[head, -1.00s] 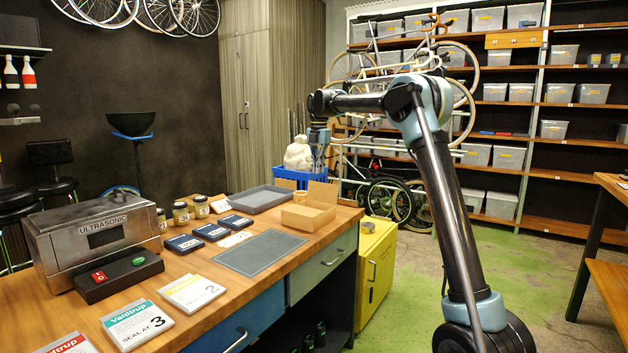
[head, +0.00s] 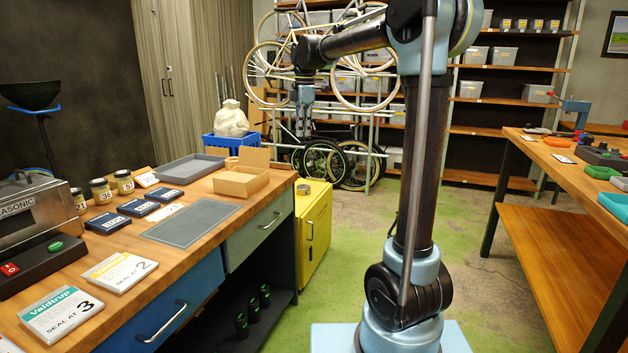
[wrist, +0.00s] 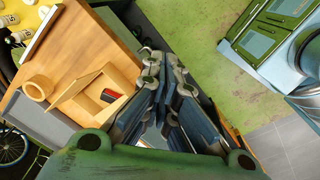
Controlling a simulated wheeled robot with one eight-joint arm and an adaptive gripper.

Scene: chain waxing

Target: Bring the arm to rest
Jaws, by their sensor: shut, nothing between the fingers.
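My arm rises from its base at the right of the head view, bends at the elbow and reaches left. My gripper (head: 304,126) hangs down at its end, in front of the bike rack and beyond the far end of the wooden bench (head: 190,258). In the wrist view my gripper (wrist: 166,66) has its fingers together with nothing between them. An open cardboard box (head: 240,183) stands on the bench; it also shows in the wrist view (wrist: 72,103), with a small red and dark thing inside. My gripper touches nothing that I can see.
A yellow cabinet (head: 313,232) stands at the bench's far end. A blue crate (head: 222,146) with a white sack is behind it. Bikes stand on a rack (head: 375,150) behind my arm. A second bench (head: 560,150) is at the right.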

